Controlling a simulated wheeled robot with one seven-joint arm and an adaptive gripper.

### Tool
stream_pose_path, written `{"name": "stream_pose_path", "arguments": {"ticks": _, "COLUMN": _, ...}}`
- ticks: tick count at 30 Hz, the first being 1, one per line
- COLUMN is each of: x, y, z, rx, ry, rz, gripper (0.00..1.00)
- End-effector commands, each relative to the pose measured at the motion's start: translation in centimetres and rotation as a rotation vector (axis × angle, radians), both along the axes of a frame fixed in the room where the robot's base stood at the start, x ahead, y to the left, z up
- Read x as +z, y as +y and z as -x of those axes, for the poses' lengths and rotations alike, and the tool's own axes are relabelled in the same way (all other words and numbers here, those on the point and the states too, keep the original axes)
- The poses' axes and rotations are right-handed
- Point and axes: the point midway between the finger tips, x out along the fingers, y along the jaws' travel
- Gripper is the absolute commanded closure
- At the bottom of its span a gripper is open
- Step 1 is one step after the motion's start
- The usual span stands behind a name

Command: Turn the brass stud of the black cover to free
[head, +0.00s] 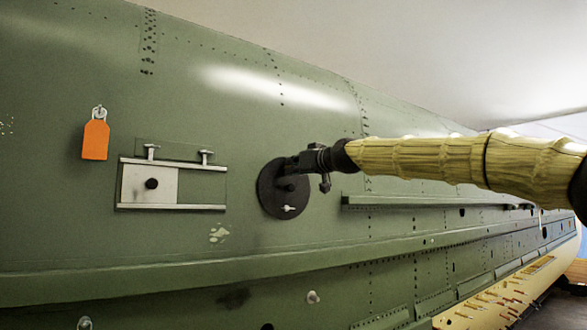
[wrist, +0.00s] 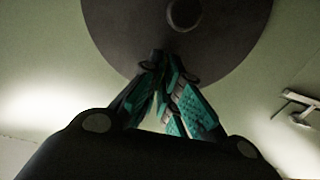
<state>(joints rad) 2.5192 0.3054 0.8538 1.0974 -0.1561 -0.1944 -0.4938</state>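The black cover (head: 272,207) is a round dark disc on the green fuselage skin, with a dark knob (head: 290,187) near its middle. A small pale, wing-shaped stud (head: 289,209) shows on its lower part. My gripper (head: 291,168) is at the upper part of the cover, above the knob. In the wrist view the cover (wrist: 125,30) fills the top, with the knob (wrist: 183,12) at its upper edge. The teal-padded fingers (wrist: 165,65) converge over the cover near its rim, tips close together. No stud shows between them; whether they hold anything is hidden.
Left of the cover, a pale plate (head: 135,184) sits between two rails, with T-shaped pins (head: 205,156) above. An orange tag (head: 95,140) hangs further left. A green ledge (head: 400,203) juts out on the right, under my arm. Bare skin surrounds the cover.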

Motion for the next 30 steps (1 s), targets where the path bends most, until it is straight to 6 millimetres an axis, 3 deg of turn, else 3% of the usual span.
{"name": "stream_pose_path", "arguments": {"ticks": 14, "x": -0.36, "y": 0.00, "z": -0.15, "rx": 0.000, "ry": -0.004, "rz": 0.013, "gripper": 1.00}}
{"name": "stream_pose_path", "arguments": {"ticks": 15, "x": -0.36, "y": 0.00, "z": -0.15, "rx": 0.000, "ry": -0.004, "rz": 0.013, "gripper": 0.90}}
{"name": "stream_pose_path", "arguments": {"ticks": 18, "x": -0.29, "y": -0.01, "z": -0.13, "rx": 0.000, "ry": -0.005, "rz": 0.011, "gripper": 0.74}}
{"name": "stream_pose_path", "arguments": {"ticks": 30, "x": 0.01, "y": -0.36, "z": 0.31, "rx": -0.001, "ry": -0.007, "rz": 0.010, "gripper": 0.74}}
